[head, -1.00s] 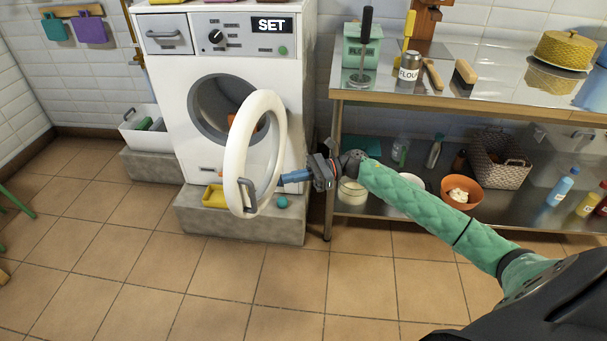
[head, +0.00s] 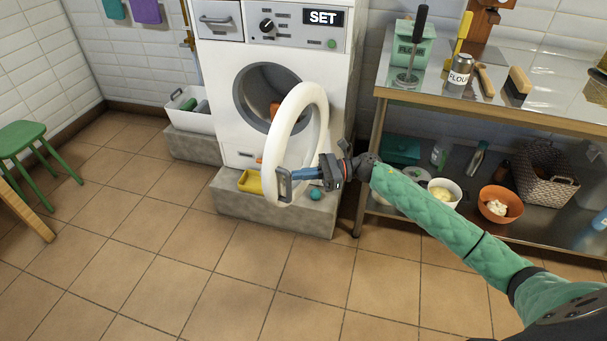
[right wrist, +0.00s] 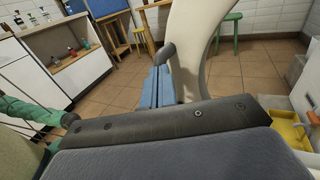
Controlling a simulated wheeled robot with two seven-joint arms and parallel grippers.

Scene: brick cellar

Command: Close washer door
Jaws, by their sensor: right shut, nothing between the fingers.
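The washer (head: 232,105) stands at the upper middle of the head view. Its door, a thick white ring (head: 320,110), stands open, swung out in front of the dark round opening (head: 252,98). A grey handle (head: 284,187) is on the door's lower left side. My right gripper (head: 298,174) is shut and empty, its blue fingers reaching across the lower ring to the handle. In the right wrist view the fingers (right wrist: 160,75) lie close beside the pale door (right wrist: 188,40) and grey handle (right wrist: 166,52); I cannot tell whether they touch. My left gripper is not in view.
A steel table (head: 440,100) with a lower shelf stands right of the washer. A concrete plinth (head: 265,212) bears the washer, with a yellow tray (head: 250,182) and a teal ball (head: 315,194) on it. A green stool (head: 20,135) is at the left. The tiled floor in front is clear.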

